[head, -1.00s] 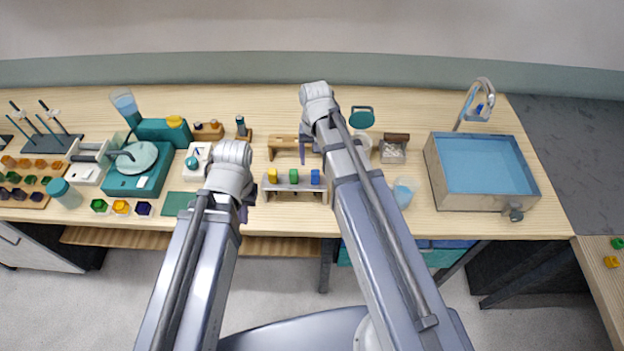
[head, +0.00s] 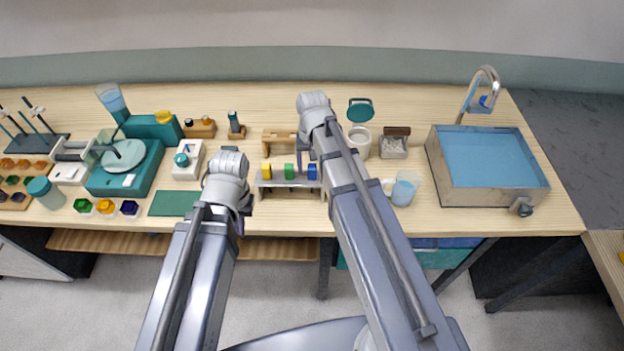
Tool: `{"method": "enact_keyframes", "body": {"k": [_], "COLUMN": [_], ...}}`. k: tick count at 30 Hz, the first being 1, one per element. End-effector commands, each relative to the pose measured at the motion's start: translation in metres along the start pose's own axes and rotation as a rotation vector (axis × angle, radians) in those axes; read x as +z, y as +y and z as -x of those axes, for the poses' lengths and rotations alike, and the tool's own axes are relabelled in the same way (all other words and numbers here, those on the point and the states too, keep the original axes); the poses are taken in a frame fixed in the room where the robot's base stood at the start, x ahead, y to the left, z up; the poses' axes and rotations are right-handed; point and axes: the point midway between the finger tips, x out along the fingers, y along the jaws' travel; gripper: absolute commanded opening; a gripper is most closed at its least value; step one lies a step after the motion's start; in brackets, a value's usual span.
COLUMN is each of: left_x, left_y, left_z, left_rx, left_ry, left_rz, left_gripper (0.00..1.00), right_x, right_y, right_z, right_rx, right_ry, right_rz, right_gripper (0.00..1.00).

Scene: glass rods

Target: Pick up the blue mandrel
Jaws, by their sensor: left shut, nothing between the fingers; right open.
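The blue mandrel (head: 312,172) shows as a small blue block at the right end of a low grey rack (head: 272,186). A yellow one (head: 266,171) and a green one (head: 289,171) stand in the same rack to its left. My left gripper (head: 241,219) is shut and empty, left of the rack near the bench's front edge; its fingers are mostly hidden under its wrist. My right gripper (head: 306,150) is open, just behind the blue mandrel in the picture and apart from it. Its wrist and arm hide most of its fingers.
A wooden stand (head: 277,137) is behind the rack. A beaker (head: 405,188), a white jar (head: 360,140) and a water-filled basin (head: 437,165) are to the right. A teal device (head: 105,182) and a green mat (head: 172,203) are to the left.

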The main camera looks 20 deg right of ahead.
Motion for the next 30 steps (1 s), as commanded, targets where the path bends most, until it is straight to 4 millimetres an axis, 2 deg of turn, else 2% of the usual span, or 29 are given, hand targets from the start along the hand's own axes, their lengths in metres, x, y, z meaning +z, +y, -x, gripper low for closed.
{"method": "enact_keyframes", "body": {"k": [1, 8, 26, 30], "left_x": [-0.0003, -0.0002, -0.0002, -0.0002], "left_y": [0.0005, 0.0003, 0.0003, 0.0003], "left_z": [-0.005, -0.0029, -0.0029, -0.003], "left_rx": [0.0, 0.0, 0.0, 0.0], "left_ry": [0.0, 0.0, 0.0, 0.0], "left_rz": [0.0, 0.0, 0.0, 0.0], "left_gripper": [0.0, 0.0, 0.0, 0.0], "right_x": [0.0001, 0.0001, 0.0001, 0.0001], "right_y": [-0.0001, -0.0001, -0.0001, -0.0001], "right_z": [-0.005, -0.0029, -0.003, -0.003], "right_rx": [0.0, 0.0, 0.0, 0.0], "right_ry": [0.0, 0.0, 0.0, 0.0], "right_rz": [0.0, 0.0, 0.0, 0.0], "right_gripper": [0.69, 0.69, 0.01, 0.0]}}
